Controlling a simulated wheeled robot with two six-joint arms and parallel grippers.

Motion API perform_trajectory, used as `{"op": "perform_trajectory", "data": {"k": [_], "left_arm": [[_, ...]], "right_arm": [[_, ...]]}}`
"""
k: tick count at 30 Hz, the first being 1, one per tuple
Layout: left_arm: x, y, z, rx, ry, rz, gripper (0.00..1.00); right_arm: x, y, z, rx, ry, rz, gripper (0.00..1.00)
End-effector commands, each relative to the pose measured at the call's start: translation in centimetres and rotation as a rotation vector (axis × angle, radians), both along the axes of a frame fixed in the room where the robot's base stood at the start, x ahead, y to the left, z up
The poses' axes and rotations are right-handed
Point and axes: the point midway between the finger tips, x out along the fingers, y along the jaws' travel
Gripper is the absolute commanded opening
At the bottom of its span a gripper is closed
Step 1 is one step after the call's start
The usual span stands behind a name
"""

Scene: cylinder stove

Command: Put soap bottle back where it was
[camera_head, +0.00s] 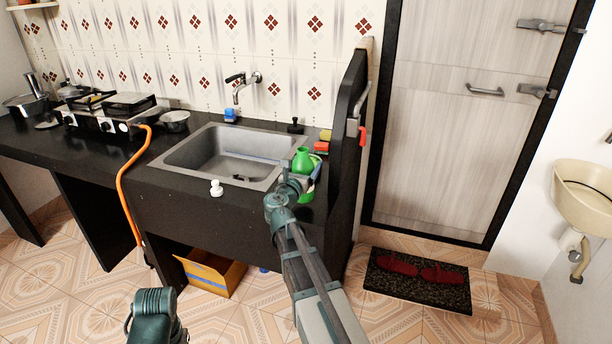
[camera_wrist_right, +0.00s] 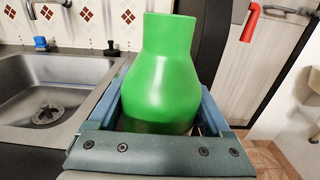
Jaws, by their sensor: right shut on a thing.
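A green bottle (camera_head: 303,160) stands upright at the right end of the counter, just right of the sink, in the head view. It fills the middle of the right wrist view (camera_wrist_right: 158,75). My right gripper (camera_head: 297,182) is shut on the bottle, with one finger on each side of its body. The bottle's lower part is hidden behind the gripper, so I cannot tell whether its base touches the counter. My left gripper is not in view; only part of my left arm shows at the bottom of the head view.
The sink (camera_head: 178,158) lies left of the bottle. A red-and-yellow item (camera_head: 323,142) sits behind it. A dark upright panel (camera_head: 346,135) closes off the right side. A small white item (camera_head: 216,188) stands on the counter's front edge. A stove (camera_head: 108,112) is far left.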

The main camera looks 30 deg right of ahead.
Motion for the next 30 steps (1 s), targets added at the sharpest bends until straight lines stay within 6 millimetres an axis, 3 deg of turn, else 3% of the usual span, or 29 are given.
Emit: {"op": "perform_trajectory", "data": {"k": [6, 19, 20, 23, 30], "left_arm": [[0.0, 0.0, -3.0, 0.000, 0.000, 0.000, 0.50], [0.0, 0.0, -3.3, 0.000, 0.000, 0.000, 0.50], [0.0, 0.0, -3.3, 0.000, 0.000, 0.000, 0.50], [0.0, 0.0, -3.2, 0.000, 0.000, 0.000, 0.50], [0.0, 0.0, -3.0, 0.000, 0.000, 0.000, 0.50]], "right_arm": [[0.0, 0.0, -3.0, -0.001, 0.001, 0.000, 0.06], [0.0, 0.0, -3.3, 0.000, 0.000, 0.000, 0.06], [0.0, 0.0, -3.3, 0.000, 0.000, 0.000, 0.84], [0.0, 0.0, -3.2, 0.000, 0.000, 0.000, 1.00], [0.0, 0.0, -3.1, 0.000, 0.000, 0.000, 1.00]]}}
